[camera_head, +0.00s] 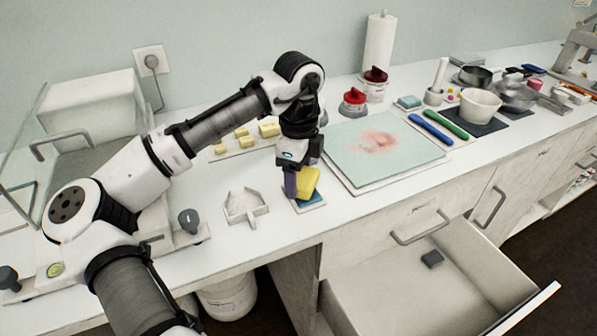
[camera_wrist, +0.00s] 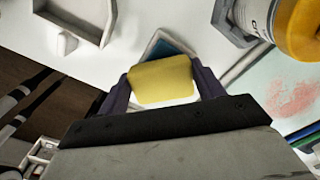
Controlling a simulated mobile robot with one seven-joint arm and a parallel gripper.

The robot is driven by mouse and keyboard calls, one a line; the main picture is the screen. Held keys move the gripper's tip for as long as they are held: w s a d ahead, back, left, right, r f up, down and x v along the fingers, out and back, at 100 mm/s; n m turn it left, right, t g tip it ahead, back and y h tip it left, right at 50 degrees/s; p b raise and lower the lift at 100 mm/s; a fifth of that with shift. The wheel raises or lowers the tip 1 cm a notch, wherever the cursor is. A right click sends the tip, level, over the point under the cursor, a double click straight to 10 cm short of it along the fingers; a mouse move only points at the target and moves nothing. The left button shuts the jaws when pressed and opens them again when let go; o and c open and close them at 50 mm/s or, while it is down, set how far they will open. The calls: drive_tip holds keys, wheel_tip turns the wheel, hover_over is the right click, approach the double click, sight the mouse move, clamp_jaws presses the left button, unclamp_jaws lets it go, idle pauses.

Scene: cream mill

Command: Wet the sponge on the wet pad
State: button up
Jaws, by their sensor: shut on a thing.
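The sponge (camera_head: 307,182) is a yellow block, held tilted between the fingers of my gripper (camera_head: 297,184). In the wrist view the sponge (camera_wrist: 161,80) sits between the two purple fingers of my gripper (camera_wrist: 163,86), which is shut on it. The wet pad (camera_head: 311,203) is a blue square in a pale tray near the counter's front edge. The pad also shows in the wrist view (camera_wrist: 160,47), partly hidden behind the sponge. The sponge is over the pad; I cannot tell whether they touch.
A pale bracket-shaped holder (camera_head: 245,206) stands left of the pad. A green board (camera_head: 385,148) with a reddish stain lies to the right. An open drawer (camera_head: 385,290) juts out below the counter. Red-topped jars (camera_head: 354,103) stand behind.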

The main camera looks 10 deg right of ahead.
sight(299, 175)
drive_tip(key=shift+f, duration=0.55)
idle(2.1)
wheel_tip(299, 175, up, 7)
drive_tip(key=p, duration=0.7)
drive_tip(key=shift+r, duration=0.1)
idle(0.7)
